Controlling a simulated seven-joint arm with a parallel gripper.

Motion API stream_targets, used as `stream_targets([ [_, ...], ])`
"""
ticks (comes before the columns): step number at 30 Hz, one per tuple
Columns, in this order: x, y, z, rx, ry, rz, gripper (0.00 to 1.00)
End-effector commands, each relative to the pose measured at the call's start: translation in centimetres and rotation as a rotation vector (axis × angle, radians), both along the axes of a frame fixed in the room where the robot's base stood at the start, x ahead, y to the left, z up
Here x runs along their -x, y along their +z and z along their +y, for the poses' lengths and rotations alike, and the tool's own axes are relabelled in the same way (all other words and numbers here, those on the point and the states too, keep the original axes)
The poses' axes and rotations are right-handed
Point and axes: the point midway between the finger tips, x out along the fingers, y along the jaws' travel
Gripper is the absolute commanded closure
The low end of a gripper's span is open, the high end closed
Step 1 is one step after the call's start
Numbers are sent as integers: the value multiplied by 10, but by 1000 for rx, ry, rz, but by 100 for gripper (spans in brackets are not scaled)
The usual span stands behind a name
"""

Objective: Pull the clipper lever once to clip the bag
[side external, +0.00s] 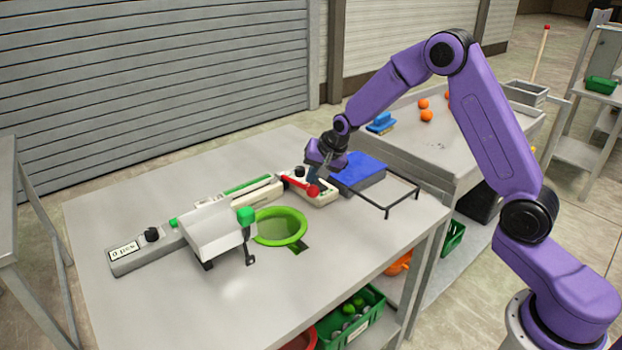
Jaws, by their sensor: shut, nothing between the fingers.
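The clipper (323,198) is a small white unit on the metal table, just right of the table's middle. Its red lever (297,185) lies low across it and ends in a red ball knob (313,191). My gripper (314,180) is shut and points down right at the lever, close above the knob. I cannot tell whether the fingers touch the lever. I cannot make out a bag at the clipper; my gripper hides part of the unit.
A green bowl-like ring (279,227) and a white machine with a green knob (245,214) stand left of the clipper. A blue-topped block (361,170) and a black wire frame (387,207) are to the right. The front of the table (330,270) is clear.

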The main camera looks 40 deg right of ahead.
Motion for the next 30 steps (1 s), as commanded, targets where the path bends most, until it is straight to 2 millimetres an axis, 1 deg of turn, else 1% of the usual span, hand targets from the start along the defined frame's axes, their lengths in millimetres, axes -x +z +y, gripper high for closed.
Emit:
stream_targets([
  [30,4,-11,0,0,0,4,100],
])
